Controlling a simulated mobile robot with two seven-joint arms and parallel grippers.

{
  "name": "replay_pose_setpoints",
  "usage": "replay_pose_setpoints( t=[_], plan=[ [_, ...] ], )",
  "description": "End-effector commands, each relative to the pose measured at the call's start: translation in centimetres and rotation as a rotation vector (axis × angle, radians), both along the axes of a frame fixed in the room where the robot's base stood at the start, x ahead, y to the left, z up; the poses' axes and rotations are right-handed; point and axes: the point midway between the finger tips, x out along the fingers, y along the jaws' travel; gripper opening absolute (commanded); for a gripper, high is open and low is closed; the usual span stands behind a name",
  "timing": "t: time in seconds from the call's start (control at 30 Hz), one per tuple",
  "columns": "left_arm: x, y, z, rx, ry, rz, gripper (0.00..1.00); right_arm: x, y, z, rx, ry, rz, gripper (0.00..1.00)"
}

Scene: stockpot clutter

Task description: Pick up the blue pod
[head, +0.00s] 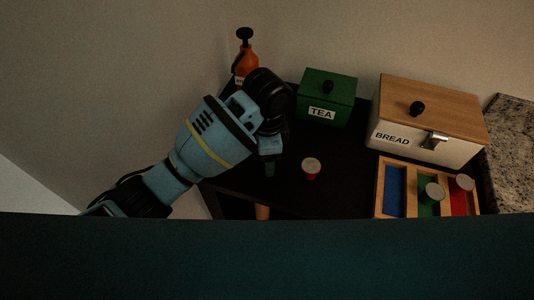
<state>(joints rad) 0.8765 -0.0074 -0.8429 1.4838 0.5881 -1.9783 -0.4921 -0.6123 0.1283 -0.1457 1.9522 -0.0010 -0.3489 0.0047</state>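I see no blue pod in the head view. A red pod with a pale lid (311,168) stands on the dark table, to the right of my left gripper (270,163). The gripper points down near the table's left side and is seen from behind, so its opening and anything between its fingers are hidden. A wooden tray (411,166) has blue, green and red compartments. The blue compartment (394,192) looks empty. A green pod (432,193) is in the green one and a red pod (463,185) in the red one. My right gripper is not in view.
A green TEA box (327,98) and a wooden-lidded BREAD box (428,118) stand at the back. An orange pump bottle (246,62) is behind my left arm. A dark band covers the bottom of the view. Table between red pod and tray is clear.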

Motion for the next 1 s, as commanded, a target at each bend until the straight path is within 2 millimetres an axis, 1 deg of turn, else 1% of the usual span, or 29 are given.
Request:
replay_pose_setpoints(
  t=[0.07,0.4,0.83,1.0],
  plan=[
    [0.0,0.0,0.0,0.0,0.0,0.0,0.65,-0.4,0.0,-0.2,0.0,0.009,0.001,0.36],
    [0.1,0.0,0.1,0.0,-0.001,0.0,0.2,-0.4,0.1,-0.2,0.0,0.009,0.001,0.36],
    [0.1,0.0,0.2,0.0,-0.001,0.0,0.18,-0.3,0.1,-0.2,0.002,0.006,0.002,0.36],
    [0.7,0.0,1.2,-0.001,-0.003,0.003,0.18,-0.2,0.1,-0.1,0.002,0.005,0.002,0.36]
  ],
)
